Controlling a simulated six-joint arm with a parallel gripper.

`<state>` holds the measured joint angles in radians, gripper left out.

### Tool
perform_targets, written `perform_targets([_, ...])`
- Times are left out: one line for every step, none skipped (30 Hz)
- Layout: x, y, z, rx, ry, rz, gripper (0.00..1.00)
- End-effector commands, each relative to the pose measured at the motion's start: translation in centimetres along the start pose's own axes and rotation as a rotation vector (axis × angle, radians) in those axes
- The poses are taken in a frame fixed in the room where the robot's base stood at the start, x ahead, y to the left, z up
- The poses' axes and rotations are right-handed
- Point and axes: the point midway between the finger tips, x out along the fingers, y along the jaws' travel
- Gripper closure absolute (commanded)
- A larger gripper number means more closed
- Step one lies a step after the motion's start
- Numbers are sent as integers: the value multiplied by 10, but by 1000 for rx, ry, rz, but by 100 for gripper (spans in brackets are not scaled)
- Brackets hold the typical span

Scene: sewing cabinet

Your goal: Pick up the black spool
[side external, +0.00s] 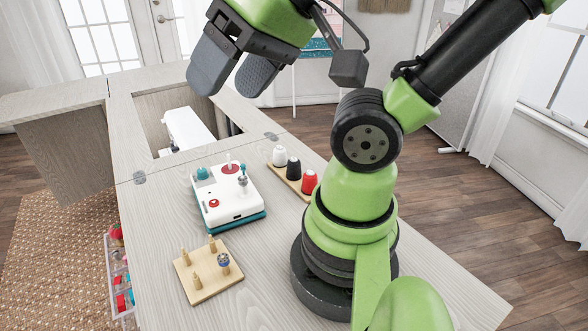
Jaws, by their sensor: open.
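The black spool (293,169) stands upright on a narrow wooden rack (281,181), between a white spool (279,155) and a red spool (309,182). My gripper (232,82) is open and empty, high above the cabinet top, nearer the camera and up to the left of the spool in the picture. Its two grey fingers are apart and touch nothing. The front of the black spool is in plain view.
A white and teal machine (228,196) sits left of the rack. A wooden peg board (208,271) holding a bobbin (223,260) lies in front. The cabinet (160,235) has an opening with a white sewing machine (188,130) behind. My base stands close right of the rack.

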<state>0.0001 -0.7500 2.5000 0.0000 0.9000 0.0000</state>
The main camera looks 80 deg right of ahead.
Motion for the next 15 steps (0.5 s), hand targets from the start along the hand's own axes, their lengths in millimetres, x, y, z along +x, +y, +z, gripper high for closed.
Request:
perform_targets([0,0,0,-1,-1,2,32])
perform_targets([1,1,-1,-2,-2,6,32])
perform_targets([2,2,-4,-5,-5,18,32])
perform_targets([4,4,-6,-9,-9,31,32])
perform_targets([6,7,-10,-14,-15,49,32])
perform_targets([10,12,-16,-24,-27,80,32])
perform_targets([13,17,-21,-35,-38,107,32])
perform_targets([17,24,-27,-47,-53,137,32])
perform_targets([24,34,-36,-65,-76,180,32])
perform_targets([28,42,-42,-79,-98,211,32])
perform_targets([33,52,-48,-95,-123,242,32])
perform_targets([40,67,-55,-115,-157,280,32])
perform_targets([45,78,-60,-131,-185,305,32])
perform_targets([50,90,-64,-146,-215,327,32])
perform_targets([56,106,-68,-164,-257,353,32])
